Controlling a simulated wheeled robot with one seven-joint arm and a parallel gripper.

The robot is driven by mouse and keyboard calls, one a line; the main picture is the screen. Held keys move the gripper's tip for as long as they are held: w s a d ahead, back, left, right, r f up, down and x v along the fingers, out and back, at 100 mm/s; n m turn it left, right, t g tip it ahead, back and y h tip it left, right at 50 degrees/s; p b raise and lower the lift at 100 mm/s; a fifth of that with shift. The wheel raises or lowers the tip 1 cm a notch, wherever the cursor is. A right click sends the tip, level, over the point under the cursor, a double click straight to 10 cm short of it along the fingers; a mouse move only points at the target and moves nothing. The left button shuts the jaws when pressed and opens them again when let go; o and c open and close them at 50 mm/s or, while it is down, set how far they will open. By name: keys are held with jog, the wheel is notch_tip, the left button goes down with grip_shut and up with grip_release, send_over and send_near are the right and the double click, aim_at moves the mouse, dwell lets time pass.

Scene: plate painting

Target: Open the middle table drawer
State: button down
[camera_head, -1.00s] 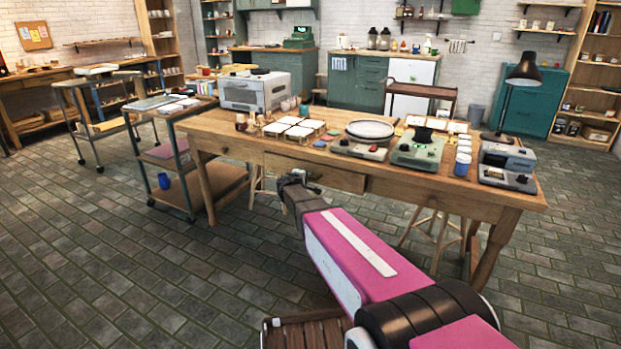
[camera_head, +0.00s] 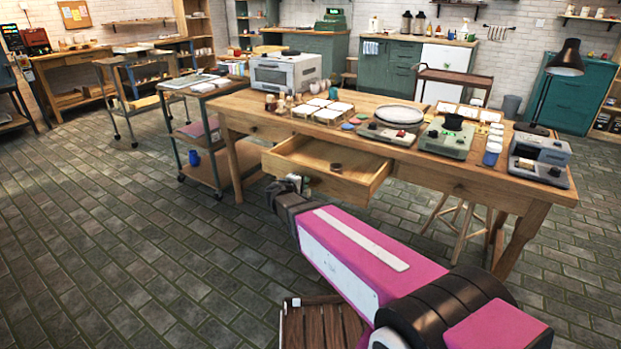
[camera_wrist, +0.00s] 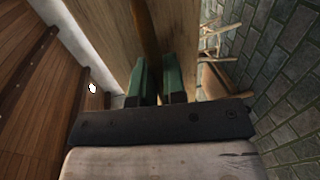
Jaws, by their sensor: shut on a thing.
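The middle drawer (camera_head: 335,187) of the wooden table (camera_head: 465,170) is pulled well out, and its inside shows. A small dark round thing (camera_head: 336,167) lies in it. My gripper (camera_head: 294,184) is at the drawer's front, low and towards its left half. In the wrist view, the two green fingers of my gripper (camera_wrist: 158,80) are shut on the brown drawer handle (camera_wrist: 147,40), beside the pale wooden drawer front (camera_wrist: 105,30). In the head view the handle is hidden behind my gripper and arm.
White tiles (camera_head: 325,108), a grey round plate (camera_head: 399,114), a green device (camera_head: 446,138) and a lamp (camera_head: 566,58) stand on the table. A shelved cart (camera_head: 205,130) is close on the left.

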jog(key=shift+v, duration=0.75)
jog(key=shift+f, duration=0.15)
jog(key=c, duration=1.2)
grip_release()
jog(key=shift+s, duration=0.1)
jog(key=v, duration=1)
jog(key=shift+s+a, duration=0.25)
